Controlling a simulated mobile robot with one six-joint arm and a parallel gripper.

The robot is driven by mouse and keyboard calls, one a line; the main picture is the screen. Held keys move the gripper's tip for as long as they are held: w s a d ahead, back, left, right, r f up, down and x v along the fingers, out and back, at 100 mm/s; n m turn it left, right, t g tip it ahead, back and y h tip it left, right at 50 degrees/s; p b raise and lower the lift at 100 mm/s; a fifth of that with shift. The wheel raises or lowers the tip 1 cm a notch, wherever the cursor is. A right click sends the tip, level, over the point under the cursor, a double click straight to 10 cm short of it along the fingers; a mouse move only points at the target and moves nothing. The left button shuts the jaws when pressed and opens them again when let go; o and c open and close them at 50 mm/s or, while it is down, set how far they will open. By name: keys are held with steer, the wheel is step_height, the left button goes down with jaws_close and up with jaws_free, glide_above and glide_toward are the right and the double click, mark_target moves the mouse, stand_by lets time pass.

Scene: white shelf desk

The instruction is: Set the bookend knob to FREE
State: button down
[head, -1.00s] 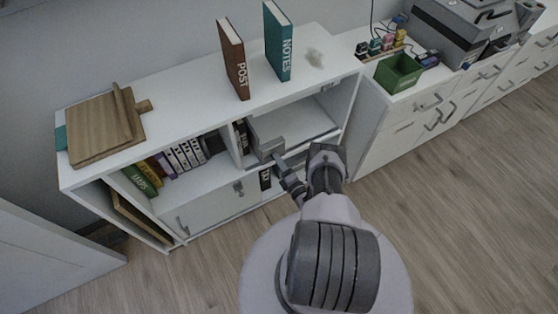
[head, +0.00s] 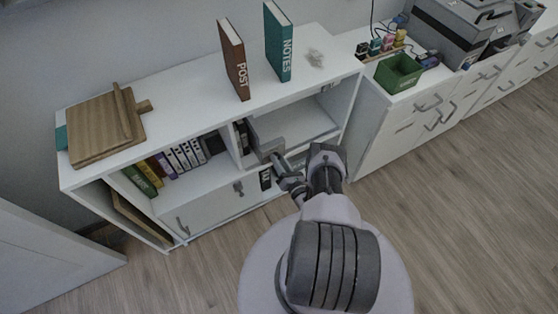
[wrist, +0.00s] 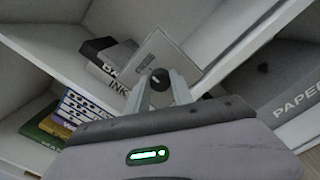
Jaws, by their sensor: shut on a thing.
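The bookend is a grey plate (wrist: 160,52) standing on the shelf in the wrist view, beside the dark books. It also shows as a grey piece (head: 262,140) in the head view. A round black knob (wrist: 160,79) shows in front of the plate, between the fingers of my gripper (wrist: 160,91). My gripper (head: 277,160) reaches into the shelf opening in the head view and is shut on the knob. The fingers and wrist hide part of the knob, and I cannot read any FREE marking or the knob's setting.
A grey box marked PAPER (wrist: 285,85) is at the right in the wrist view. The shelf floor right of the bookend looks clear.

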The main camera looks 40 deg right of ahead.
steer(key=shift+w+r+n, duration=0.1)
steer(key=shift+r+n, duration=0.05)
steer(key=shift+n, duration=0.15)
steer(key=c, duration=1.1)
jaws_free()
steer(key=shift+f, duration=0.2)
